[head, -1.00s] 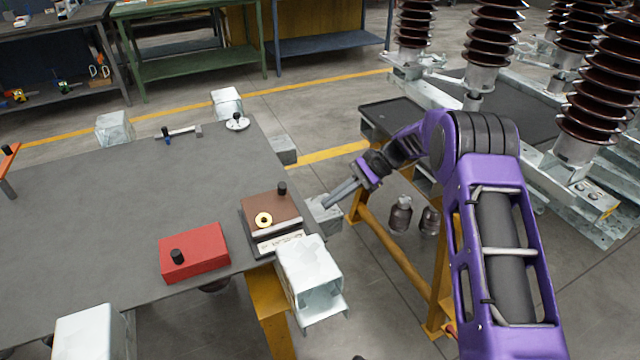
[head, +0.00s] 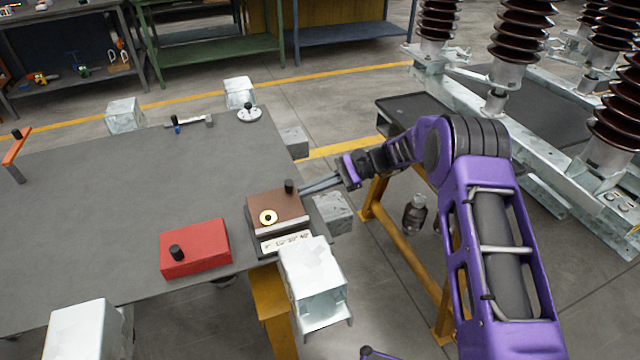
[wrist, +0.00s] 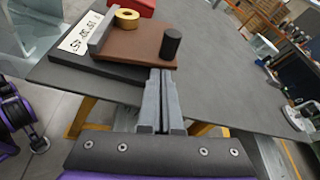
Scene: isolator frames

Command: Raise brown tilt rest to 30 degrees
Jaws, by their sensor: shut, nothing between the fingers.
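The brown tilt rest (head: 275,208) sits near the right front corner of the grey table. Its brown plate lies about flat, with a black knob (head: 289,186) at its far right corner and a brass ring (head: 268,217) on top. A white angle scale (head: 286,243) runs along its near edge. In the wrist view the brown plate (wrist: 135,47), knob (wrist: 171,43) and scale (wrist: 79,32) show ahead of the fingers. My gripper (head: 303,189) is shut and empty, its tips beside the plate's right edge near the knob. I cannot tell whether they touch it.
A red block (head: 195,248) with a black knob stands left of the rest. Pale metal blocks (head: 312,275) (head: 334,212) sit at the table's edge. An orange-handled lever (head: 16,148) is at far left. The table's middle is clear.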

